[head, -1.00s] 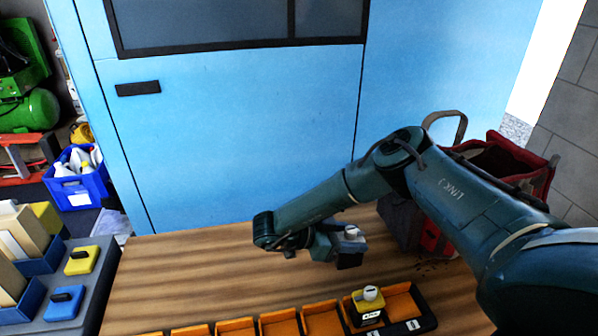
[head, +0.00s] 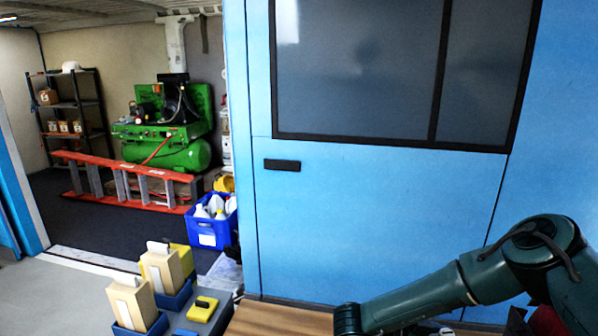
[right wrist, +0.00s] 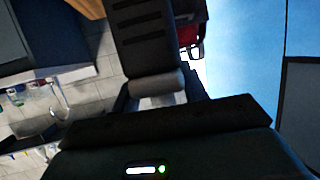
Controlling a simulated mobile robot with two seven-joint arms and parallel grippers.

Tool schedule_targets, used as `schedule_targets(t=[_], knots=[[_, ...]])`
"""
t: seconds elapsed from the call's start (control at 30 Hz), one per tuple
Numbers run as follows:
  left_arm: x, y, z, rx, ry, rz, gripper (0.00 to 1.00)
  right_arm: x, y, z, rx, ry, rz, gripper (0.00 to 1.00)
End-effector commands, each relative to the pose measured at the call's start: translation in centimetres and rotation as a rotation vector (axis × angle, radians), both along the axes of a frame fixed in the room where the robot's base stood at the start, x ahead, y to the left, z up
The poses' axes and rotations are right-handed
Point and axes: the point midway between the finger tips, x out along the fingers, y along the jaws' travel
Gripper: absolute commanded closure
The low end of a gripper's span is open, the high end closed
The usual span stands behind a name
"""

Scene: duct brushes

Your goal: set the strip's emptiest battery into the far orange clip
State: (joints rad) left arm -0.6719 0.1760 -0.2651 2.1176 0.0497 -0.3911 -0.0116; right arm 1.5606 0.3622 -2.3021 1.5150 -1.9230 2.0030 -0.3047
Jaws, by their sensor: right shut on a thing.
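My right gripper (right wrist: 155,85) shows dark and close up in the right wrist view. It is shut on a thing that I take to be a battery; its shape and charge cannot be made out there. The battery strip is below the head view. No orange clip can be seen. A yellow block (head: 203,305) and a blue block (head: 186,332) sit on the grey stand at the lower middle. My left gripper is not in view.
Tan blocks (head: 160,272) stand in blue and yellow holders at the lower left. A wooden bench top (head: 275,319) shows at the bottom, bare where visible. Behind it is a blue wall (head: 360,220). A blue crate (head: 212,228) of bottles and a red ladder (head: 125,184) are farther back.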

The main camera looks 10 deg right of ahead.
Motion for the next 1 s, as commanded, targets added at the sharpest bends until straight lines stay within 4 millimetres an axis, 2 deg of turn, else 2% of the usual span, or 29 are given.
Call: schedule_targets(t=[0.03,0.2,0.3,0.4,0.63,1.0], knots=[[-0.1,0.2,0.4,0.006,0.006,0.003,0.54,0.2,1.7,1.7,-0.002,-0.002,0.074,0.99],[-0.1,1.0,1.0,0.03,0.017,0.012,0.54,-0.6,6.7,5.7,-0.004,-0.002,0.325,0.99],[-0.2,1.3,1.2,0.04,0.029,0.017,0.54,-1.7,8.8,7.8,-0.006,-0.002,0.463,0.99],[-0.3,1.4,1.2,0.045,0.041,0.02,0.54,-2.7,10.1,9.5,-0.007,-0.001,0.572,0.99],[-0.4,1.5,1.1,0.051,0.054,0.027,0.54,-4.3,11.3,11.4,-0.005,-0.001,0.705,0.99],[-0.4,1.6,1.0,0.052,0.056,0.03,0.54,-4.6,11.4,11.5,-0.001,-0.001,0.724,0.99]])
